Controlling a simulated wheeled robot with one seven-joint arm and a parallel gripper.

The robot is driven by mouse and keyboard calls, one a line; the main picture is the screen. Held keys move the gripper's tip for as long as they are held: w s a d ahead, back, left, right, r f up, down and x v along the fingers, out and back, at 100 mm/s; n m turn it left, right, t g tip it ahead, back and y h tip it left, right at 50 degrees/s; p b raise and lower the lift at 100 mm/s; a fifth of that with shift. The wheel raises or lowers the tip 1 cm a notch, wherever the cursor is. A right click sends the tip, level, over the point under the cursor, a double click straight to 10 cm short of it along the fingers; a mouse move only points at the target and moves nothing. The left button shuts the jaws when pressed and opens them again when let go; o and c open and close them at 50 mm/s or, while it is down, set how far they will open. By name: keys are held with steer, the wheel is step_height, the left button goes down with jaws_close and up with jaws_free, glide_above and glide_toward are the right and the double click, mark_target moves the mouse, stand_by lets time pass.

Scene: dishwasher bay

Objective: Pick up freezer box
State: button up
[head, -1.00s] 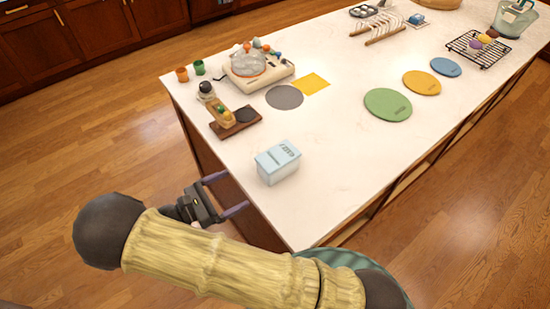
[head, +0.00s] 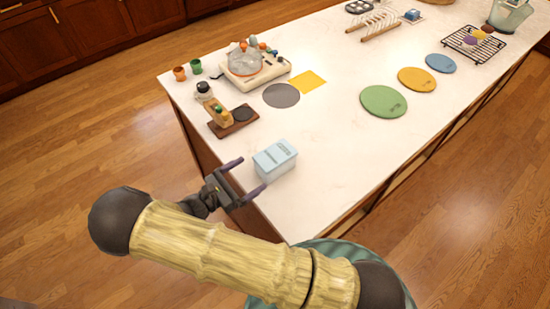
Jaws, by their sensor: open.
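The freezer box (head: 274,161) is a small pale blue, lidded box with dark markings on its lid. It stands upright near the left edge of the white counter, towards its front end. My gripper (head: 251,176) is open and empty, just left of the box. Its two purple-grey fingers point towards the box, one near the box's far left side and one near its lower front corner. I cannot tell whether either finger touches it. My arm crosses the lower part of the view and hides part of the floor and the counter's near end.
Behind the box are a dark wooden tray (head: 233,122), a grey disc (head: 281,96), a yellow square (head: 312,82) and a white appliance (head: 255,72). A green disc (head: 384,101) lies to the right. The counter right of the box is bare.

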mark_target(271, 157)
steer(key=p+x, duration=0.1)
steer(key=x, duration=0.3)
steer(key=shift+w+d, duration=0.1)
steer(key=shift+w, duration=0.15)
steer(key=shift+s+a, duration=0.15)
steer(key=shift+a, duration=0.05)
steer(key=shift+d, duration=0.1)
steer(key=p+x, duration=0.3)
steer(key=x, duration=0.1)
steer(key=shift+w+d+r, duration=0.1)
steer(key=shift+w+r, duration=0.05)
steer(key=shift+w, duration=0.15)
steer(key=shift+w+d, duration=0.25)
